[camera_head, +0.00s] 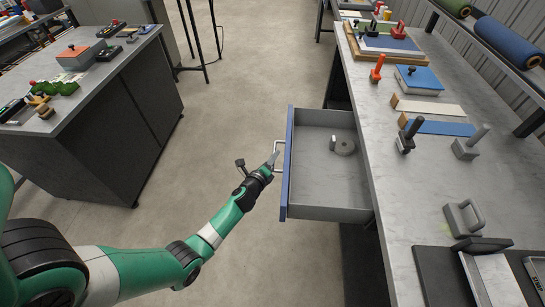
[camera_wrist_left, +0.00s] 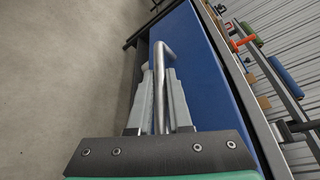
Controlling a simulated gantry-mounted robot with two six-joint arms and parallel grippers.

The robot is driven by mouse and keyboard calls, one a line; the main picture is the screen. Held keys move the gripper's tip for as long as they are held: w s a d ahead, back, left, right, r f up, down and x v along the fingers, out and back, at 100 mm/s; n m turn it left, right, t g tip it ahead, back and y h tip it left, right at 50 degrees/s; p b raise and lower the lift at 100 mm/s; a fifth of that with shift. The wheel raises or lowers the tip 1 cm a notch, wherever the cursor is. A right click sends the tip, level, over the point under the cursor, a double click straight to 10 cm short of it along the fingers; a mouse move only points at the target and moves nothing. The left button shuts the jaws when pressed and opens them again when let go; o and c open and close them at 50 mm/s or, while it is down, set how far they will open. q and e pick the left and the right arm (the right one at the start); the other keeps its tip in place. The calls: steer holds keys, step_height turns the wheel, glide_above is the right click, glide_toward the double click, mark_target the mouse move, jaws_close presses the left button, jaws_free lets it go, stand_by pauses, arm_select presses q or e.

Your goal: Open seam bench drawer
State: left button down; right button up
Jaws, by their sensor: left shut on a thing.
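The seam bench drawer (camera_head: 322,188) stands pulled out from the bench on the right, with its grey inside open to view. Its blue front (camera_head: 288,165) faces left and also fills much of the left wrist view (camera_wrist_left: 205,70). A silver bar handle (camera_wrist_left: 161,62) is fixed to the front. My left gripper (camera_head: 272,162) is shut on this handle, with a finger on each side of it in the left wrist view (camera_wrist_left: 161,100). A round grey item with a small block (camera_head: 342,145) lies inside the drawer. My right gripper is not in view.
The bench top (camera_head: 385,170) carries several tools, including a grey handled block (camera_head: 463,218) and an orange-handled tool (camera_head: 377,70). A dark cabinet (camera_head: 110,120) stands at left. The floor between them is clear apart from thin black stand legs (camera_head: 205,60).

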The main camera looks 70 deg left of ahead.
arm_select(q)
steer(key=c, duration=0.8)
jaws_free()
steer(key=shift+d, duration=0.1)
steer(key=shift+c, duration=0.2)
steer(key=shift+s+d+r, duration=0.1)
steer(key=p+v, duration=0.3)
steer(key=v, duration=0.8)
steer(key=shift+s, duration=0.1)
